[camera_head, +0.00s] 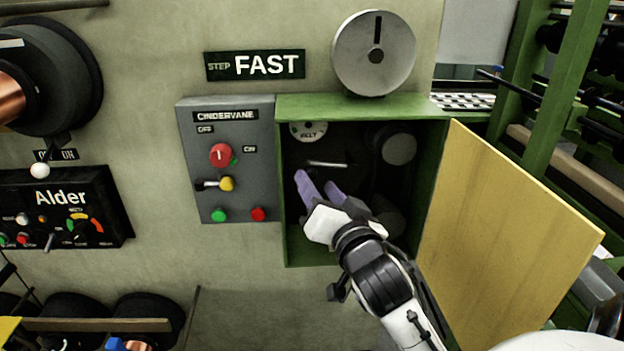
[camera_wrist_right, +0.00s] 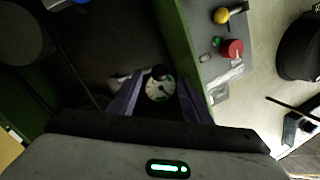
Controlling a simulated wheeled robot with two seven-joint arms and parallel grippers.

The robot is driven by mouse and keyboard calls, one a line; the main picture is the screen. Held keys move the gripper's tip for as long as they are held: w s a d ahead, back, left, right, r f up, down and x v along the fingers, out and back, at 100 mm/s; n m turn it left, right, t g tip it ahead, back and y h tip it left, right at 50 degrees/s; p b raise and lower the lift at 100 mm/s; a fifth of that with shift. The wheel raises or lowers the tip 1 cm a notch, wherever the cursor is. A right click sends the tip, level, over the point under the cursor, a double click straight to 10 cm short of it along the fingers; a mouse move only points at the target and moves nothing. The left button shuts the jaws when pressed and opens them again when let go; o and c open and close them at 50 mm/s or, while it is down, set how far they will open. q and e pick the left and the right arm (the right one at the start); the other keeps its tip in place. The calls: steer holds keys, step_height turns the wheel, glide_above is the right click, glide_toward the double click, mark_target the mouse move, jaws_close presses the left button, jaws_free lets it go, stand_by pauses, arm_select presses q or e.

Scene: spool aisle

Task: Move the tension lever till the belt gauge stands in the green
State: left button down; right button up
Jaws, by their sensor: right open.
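The belt gauge (camera_head: 308,131) is a small white dial marked BELT in the upper left of the open green cabinet. In the right wrist view the dial (camera_wrist_right: 160,91) shows between my fingers, with some green on its rim; I cannot tell where its needle stands. A pale rod, apparently the tension lever (camera_head: 328,164), lies nearly level below the gauge. In the wrist view a dark knob (camera_wrist_right: 160,72) beside the dial seems to be its end. My right gripper (camera_head: 318,184), with purple fingers, is open and empty at the cabinet mouth, below the rod. My left gripper is out of view.
The cabinet's yellow door (camera_head: 505,215) stands open to the right. Dark pulleys and a grey wheel (camera_head: 399,148) sit inside. A grey control box (camera_head: 238,195) with a red knob and buttons adjoins the cabinet's left wall. Green racks (camera_head: 560,90) stand at the right.

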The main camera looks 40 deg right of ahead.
steer(key=v, duration=0.5)
steer(key=shift+p, duration=0.3)
steer(key=s+a+f+n+g+y, duration=0.1)
steer(key=a+f+n+g+y, duration=0.25)
steer(key=f, duration=0.75)
steer(key=a+f+n+y, duration=0.2)
steer(key=a+f+n, duration=0.3)
steer(key=f, duration=0.6)
steer(key=s+a+f+n+g+y, duration=0.1)
steer(key=s+a+f+n+g, duration=0.1)
steer(key=s+a+f, duration=0.3)
steer(key=s+a+f+n+g+y, duration=0.2)
steer(key=s+a+f, duration=0.3)
steer(key=s+f, duration=0.4)
step_height(320, 180, down, 4)
steer(key=shift+r, duration=0.2)
steer(key=shift+w+g+y, duration=0.1)
steer(key=shift+g+y, duration=0.15)
